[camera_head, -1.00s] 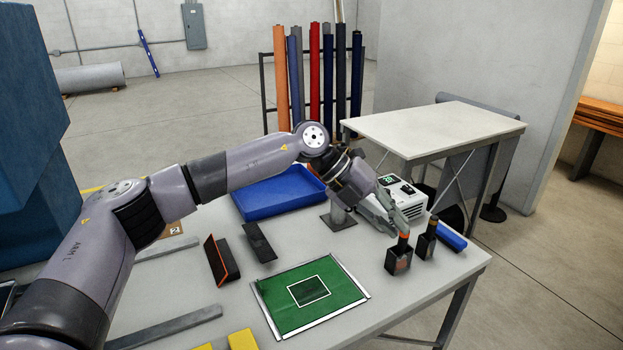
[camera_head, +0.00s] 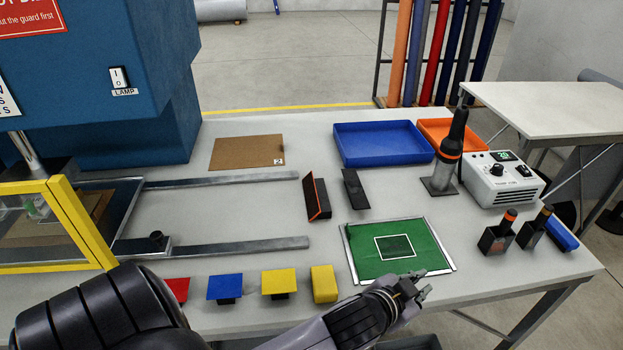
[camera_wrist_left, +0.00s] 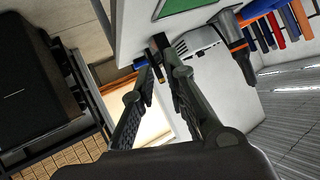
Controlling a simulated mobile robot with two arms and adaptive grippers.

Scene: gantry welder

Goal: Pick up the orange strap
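No piece is clearly recognizable as a strap. An upright dark piece with an orange face (camera_head: 317,198) stands on the bench, left of a black piece (camera_head: 355,189). An orange tray (camera_head: 449,134) lies at the back, partly hidden by the heat tool; I cannot see all of its inside. My left gripper (camera_head: 426,286) is at the bench's front edge, below the green mat and well apart from these pieces. Its fingers are apart and empty; the wrist view also shows the left gripper (camera_wrist_left: 158,72) open. My right gripper is not in view.
The heat tool (camera_head: 452,150) stands beside a white control box (camera_head: 503,178). Two small tool holders (camera_head: 497,240) are at the right. A blue tray (camera_head: 382,144) is at the back. The green mat (camera_head: 420,248) lies in the middle. The blue machine with yellow guard (camera_head: 70,210) fills the left.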

